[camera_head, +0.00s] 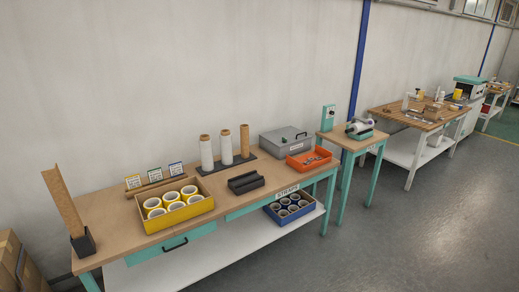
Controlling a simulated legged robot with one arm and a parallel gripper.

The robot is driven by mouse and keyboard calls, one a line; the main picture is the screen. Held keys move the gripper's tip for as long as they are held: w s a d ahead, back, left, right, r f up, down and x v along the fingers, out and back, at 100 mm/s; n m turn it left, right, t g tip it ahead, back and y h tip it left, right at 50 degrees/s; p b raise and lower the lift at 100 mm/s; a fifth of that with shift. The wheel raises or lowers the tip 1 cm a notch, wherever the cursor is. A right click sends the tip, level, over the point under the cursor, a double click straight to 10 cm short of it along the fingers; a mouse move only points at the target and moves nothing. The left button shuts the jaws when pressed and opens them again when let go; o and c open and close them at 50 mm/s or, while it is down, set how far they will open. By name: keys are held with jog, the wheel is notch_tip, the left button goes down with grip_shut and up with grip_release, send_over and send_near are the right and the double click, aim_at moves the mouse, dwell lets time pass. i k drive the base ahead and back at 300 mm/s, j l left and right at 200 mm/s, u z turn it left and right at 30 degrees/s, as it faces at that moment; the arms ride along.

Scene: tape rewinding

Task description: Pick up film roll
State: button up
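Two tall white film rolls stand upright on a dark base (236,161) at the back of the long workbench; one is the left roll (207,154) and the other the middle roll (226,149). Both show a brown core end at the top. To their right on the same base stands a brown roll or bare tube (245,141). A further whitish roll (357,127) lies on a device on the small side table. My gripper is not in view.
The workbench (115,222) also holds a yellow box (178,222) of tape rolls, a black holder (246,184), a grey case (283,142), an orange tray (308,160) and a tall brown piece in a black stand (83,244). The grey floor (400,240) at right is clear.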

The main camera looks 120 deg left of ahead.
aim_at(205, 145)
jog(key=u, duration=4.45)
jog(key=i+l+u, duration=0.4)
jog(key=i+l, duration=0.7)
jog(key=i, duration=0.65)
jog(key=i+l+u, duration=0.4)
jog(key=i+l, duration=1.2)
